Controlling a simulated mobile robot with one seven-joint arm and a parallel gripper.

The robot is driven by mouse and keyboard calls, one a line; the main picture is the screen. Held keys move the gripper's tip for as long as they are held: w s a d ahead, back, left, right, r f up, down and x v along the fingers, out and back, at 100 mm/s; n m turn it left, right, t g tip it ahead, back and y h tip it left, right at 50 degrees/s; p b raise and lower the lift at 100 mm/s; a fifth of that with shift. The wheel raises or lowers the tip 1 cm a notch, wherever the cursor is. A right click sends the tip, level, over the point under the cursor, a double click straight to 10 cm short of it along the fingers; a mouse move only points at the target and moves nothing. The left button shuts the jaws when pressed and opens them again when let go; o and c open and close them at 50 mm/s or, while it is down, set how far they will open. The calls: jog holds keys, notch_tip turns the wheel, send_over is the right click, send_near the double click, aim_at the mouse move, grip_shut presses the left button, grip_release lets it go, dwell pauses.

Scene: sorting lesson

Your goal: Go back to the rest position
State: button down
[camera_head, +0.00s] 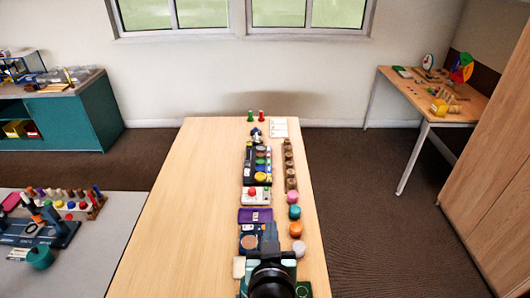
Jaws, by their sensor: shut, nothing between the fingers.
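My gripper (269,236) is at the lower middle of the head view, over the near part of the long wooden table (185,220). It looks shut, with nothing held. The dark round end of my arm behind it hides part of the table and what lies there. A blue board with a brown disc (250,242) lies just left of the gripper, and an orange round piece (295,229) stands to its right. I cannot tell whether the gripper touches anything.
A row of brown knobbed cylinders (290,165), a purple tray (255,215) and red and green pegs (255,116) stand along the table's right side. Its left half is clear. A grey table (95,250) with toys is at left, a wooden desk (455,105) at right.

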notch_tip(320, 180, up, 28)
jog(key=f+t, duration=0.1)
jog(key=t, duration=0.6)
jog(key=s+r+t, duration=0.2)
jog(key=s+r, duration=0.2)
jog(key=r, duration=0.3)
jog(key=s+a+r+t, duration=0.1)
jog(key=s+r+t, duration=0.1)
jog(key=s+r, duration=0.2)
jog(key=s+r+t, duration=0.2)
jog(key=s+r, duration=0.2)
jog(key=r, duration=0.7)
jog(key=shift+s+a, duration=0.15)
jog(key=shift+s, duration=0.15)
